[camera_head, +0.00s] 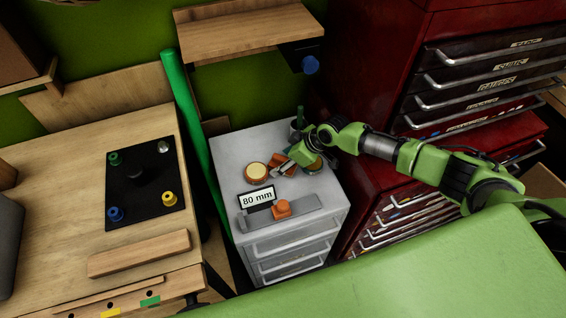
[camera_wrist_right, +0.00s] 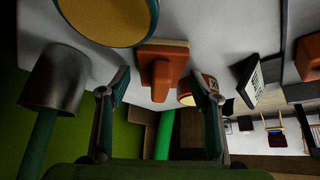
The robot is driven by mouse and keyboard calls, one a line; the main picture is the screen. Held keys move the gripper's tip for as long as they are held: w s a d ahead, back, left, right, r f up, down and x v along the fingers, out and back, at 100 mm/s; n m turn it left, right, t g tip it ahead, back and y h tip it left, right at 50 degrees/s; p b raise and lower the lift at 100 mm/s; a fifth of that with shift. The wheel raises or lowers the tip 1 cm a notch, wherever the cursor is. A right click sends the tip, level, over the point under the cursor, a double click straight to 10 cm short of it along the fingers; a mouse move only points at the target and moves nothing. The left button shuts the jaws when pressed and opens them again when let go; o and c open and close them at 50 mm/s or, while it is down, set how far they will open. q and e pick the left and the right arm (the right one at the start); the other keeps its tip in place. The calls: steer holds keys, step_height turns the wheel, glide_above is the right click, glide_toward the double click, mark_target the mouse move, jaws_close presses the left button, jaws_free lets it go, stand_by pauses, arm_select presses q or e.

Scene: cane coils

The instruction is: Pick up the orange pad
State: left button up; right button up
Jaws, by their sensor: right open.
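An orange pad (camera_wrist_right: 160,72) with a raised grip lies on the light cabinet top. In the right wrist view it shows between and beyond my two fingertips, with no contact visible. In the head view, part of the orange pad (camera_head: 278,159) shows beside my right gripper (camera_head: 285,164), which partly covers it. In the right wrist view my right gripper (camera_wrist_right: 162,84) is open, with nothing between its fingers. A second orange piece (camera_head: 281,208) sits on a grey bar nearer the cabinet front. My left gripper is in neither view.
A round yellow-topped piece (camera_head: 255,171) is left of the gripper. Another round piece (camera_head: 315,165) is close on its right. An 80 mm sign (camera_head: 257,197) stands in front. A metal cylinder (camera_wrist_right: 55,78) shows at the wrist view's left. Red drawers (camera_head: 480,75) stand right.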

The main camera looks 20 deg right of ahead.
steer(key=c, duration=1.3)
steer(key=shift+r, duration=0.15)
steer(key=shift+c, duration=0.2)
